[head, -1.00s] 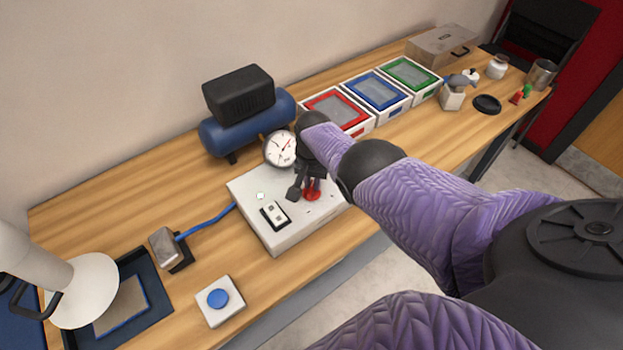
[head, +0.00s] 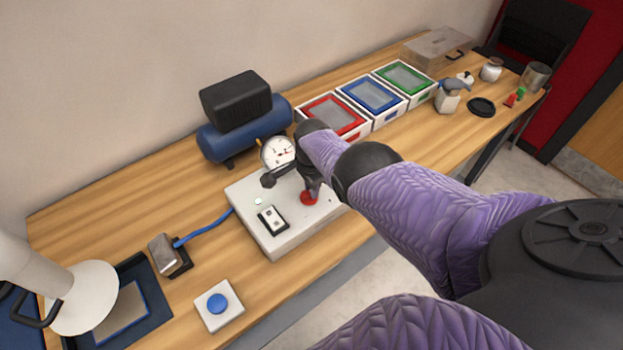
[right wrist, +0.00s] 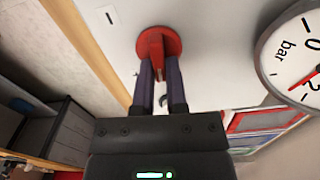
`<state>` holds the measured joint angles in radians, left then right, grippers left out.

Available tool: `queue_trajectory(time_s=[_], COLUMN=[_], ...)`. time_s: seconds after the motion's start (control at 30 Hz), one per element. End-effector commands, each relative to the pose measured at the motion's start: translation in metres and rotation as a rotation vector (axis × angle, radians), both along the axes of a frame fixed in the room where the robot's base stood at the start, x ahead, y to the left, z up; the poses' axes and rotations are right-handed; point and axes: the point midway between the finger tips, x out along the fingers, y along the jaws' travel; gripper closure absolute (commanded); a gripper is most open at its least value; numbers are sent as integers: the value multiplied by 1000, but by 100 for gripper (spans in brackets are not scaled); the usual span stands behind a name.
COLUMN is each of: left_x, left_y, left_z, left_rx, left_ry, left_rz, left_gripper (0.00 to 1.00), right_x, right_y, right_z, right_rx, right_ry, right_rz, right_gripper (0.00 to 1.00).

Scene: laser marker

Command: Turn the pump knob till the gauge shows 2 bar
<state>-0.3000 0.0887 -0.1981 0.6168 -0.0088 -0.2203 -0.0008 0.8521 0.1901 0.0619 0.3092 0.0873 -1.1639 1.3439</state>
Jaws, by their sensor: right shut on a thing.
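The red pump knob (head: 308,198) sits on top of the light grey pump box (head: 255,222). It also shows in the right wrist view (right wrist: 158,42) as a red disc with a raised grip bar. My right gripper (right wrist: 158,78) is shut on that bar, with one finger on each side. In the head view my right gripper (head: 312,188) partly covers the knob. The round white gauge (head: 278,153) stands at the box's back edge. In the right wrist view the gauge (right wrist: 290,62) is cut off at the right; its red needle lies near the 2. My left gripper is out of view.
A blue tank (head: 245,136) with a black block on top stands behind the box. Red, blue (head: 372,96) and green framed trays stand at the back right. A blue button (head: 217,303) on a white base is at the front left.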

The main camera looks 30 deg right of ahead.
Motion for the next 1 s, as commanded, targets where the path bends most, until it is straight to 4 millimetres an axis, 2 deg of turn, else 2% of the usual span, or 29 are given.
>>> queue_trajectory(time_s=[0.2,0.67,0.7,0.83,1.0], left_x=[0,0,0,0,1], left_y=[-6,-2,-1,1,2], left_z=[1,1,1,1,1], left_rx=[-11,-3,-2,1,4], left_ry=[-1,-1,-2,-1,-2], left_rz=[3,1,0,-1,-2], left_gripper=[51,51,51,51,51], right_x=[1,1,1,1,0], right_y=[0,0,0,0,0], right_z=[2,2,2,1,1], right_rx=[-2,-2,-2,-1,-1], right_ry=[-6,-6,-6,-4,-2], right_rz=[-44,-53,-53,-53,-53], right_gripper=[100,100,78,50,49])
